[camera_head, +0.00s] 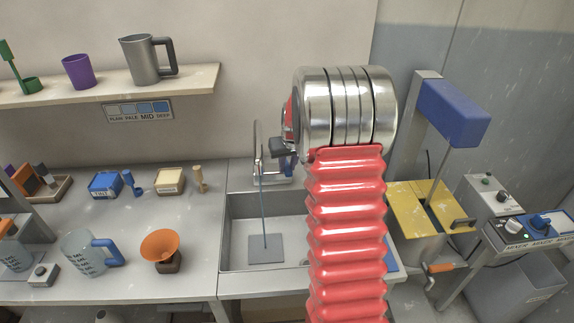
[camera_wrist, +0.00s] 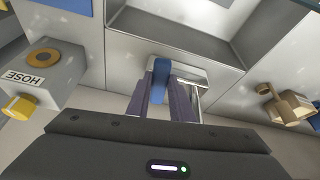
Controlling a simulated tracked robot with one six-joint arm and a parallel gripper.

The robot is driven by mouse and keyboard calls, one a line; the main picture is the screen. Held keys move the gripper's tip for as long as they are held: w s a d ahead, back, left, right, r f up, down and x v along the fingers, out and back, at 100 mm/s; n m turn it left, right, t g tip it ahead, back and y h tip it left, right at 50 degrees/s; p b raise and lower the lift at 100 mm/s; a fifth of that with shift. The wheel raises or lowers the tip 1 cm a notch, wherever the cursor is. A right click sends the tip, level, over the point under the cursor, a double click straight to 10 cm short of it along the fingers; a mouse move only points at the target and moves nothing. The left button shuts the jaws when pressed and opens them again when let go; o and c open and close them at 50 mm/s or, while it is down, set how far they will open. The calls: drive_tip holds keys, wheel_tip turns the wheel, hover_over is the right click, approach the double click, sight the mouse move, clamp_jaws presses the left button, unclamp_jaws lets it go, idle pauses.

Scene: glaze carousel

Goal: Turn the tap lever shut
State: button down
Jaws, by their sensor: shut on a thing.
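The tap (camera_head: 263,168) stands at the back edge of the grey sink (camera_head: 232,235). A thin blue stream runs from it down to a grey square on the sink floor. My gripper (camera_head: 283,150) is at the tap, reaching in from the right, with my arm hiding part of the view. In the wrist view my gripper (camera_wrist: 162,95) is shut on the blue tap lever (camera_wrist: 160,72), with a dark finger on each side of it. The lever's lower end is hidden between the fingers.
A hose box (camera_wrist: 45,75) with a yellow knob shows at left in the wrist view. A yellow-topped machine (camera_head: 408,207) stands to the right.

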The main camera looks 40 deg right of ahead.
drive_tip(key=shift+a+f+m, duration=0.1)
drive_tip(key=shift+a+m, duration=0.1)
drive_tip(key=shift+m, duration=0.1)
drive_tip(key=c, duration=1.6)
unclamp_jaws()
drive_tip(key=shift+o, duration=0.2)
drive_tip(key=shift+r, duration=0.2)
drive_tip(key=v, duration=1.3)
drive_tip(key=shift+a+r, duration=0.15)
drive_tip(key=shift+r, duration=0.05)
drive_tip(key=shift+s, duration=0.1)
